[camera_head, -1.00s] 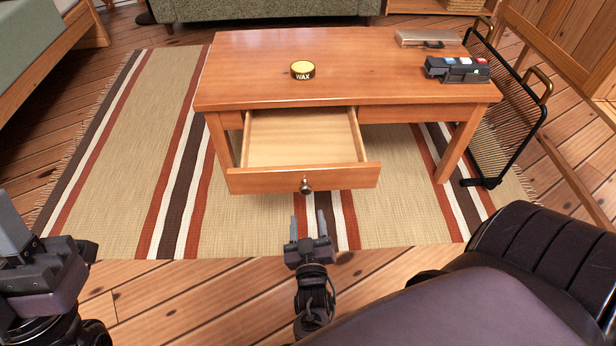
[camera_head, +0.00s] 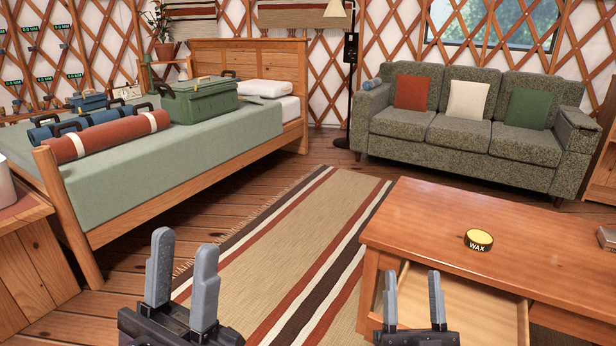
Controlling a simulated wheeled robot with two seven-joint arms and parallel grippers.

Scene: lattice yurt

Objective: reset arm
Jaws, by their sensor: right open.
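My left gripper (camera_head: 180,285) is at the bottom left of the head view, with its two grey fingers upright and apart, nothing between them. My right gripper (camera_head: 412,300) is at the bottom, right of centre, in front of the wooden table's left part. Its two fingers are apart and empty. Both wrists are cut off by the bottom edge of the picture.
A wooden table (camera_head: 440,222) stands at the lower right with its drawer (camera_head: 450,315) pulled out; a wax tin (camera_head: 479,240) sits on top. A bed (camera_head: 190,150) is on the left, a sofa (camera_head: 475,130) behind. Striped rug (camera_head: 290,240) lies between.

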